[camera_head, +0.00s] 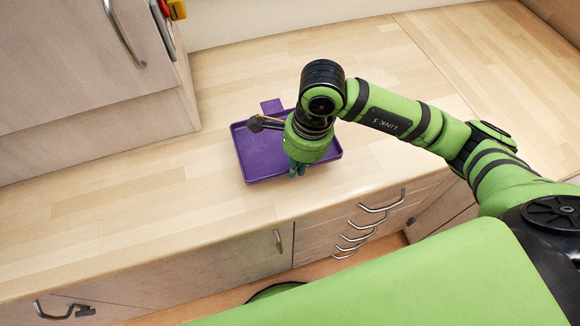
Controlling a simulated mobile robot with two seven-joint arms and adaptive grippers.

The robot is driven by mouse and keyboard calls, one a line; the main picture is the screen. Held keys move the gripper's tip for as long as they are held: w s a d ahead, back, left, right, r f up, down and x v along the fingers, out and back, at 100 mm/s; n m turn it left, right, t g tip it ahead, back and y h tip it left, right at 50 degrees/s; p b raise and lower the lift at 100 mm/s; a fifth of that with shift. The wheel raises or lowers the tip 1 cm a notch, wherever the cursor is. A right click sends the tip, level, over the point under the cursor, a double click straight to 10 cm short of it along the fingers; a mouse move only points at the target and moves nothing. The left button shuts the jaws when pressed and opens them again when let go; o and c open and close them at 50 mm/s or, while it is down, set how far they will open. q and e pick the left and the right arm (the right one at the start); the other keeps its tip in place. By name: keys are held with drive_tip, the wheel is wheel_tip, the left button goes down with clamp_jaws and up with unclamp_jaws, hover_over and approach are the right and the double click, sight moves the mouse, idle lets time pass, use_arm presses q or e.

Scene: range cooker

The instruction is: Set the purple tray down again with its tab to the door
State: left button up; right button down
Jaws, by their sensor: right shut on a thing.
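The purple tray (258,160) is a shallow rectangle with a raised rim. It lies flat on, or very close above, the wooden worktop; I cannot tell which. Its square tab (271,105) sticks out from the far side, toward the back wall. My right gripper (297,171) points down at the near right part of the tray and is shut on it. The gripper's wrist hides part of the tray's right half and the exact grip. My left gripper is not in view.
The pale wooden worktop (130,200) is clear left of the tray. A wall cupboard with a door (75,45) stands at the back left. Below the front edge are a cupboard door (215,270) and drawers with metal handles (365,225).

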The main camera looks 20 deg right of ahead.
sight(292, 184)
drive_tip(key=shift+w+a+f, duration=0.25)
drive_tip(key=shift+a+f, duration=0.15)
drive_tip(key=shift+a, duration=0.05)
wheel_tip(292, 184, down, 3)
drive_tip(key=shift+f+p, duration=0.1)
drive_tip(key=shift+p, duration=0.9)
drive_tip(key=shift+f, duration=0.35)
drive_tip(key=shift+f, duration=0.2)
drive_tip(key=c, duration=1.4)
unclamp_jaws()
drive_tip(key=shift+r, duration=0.15)
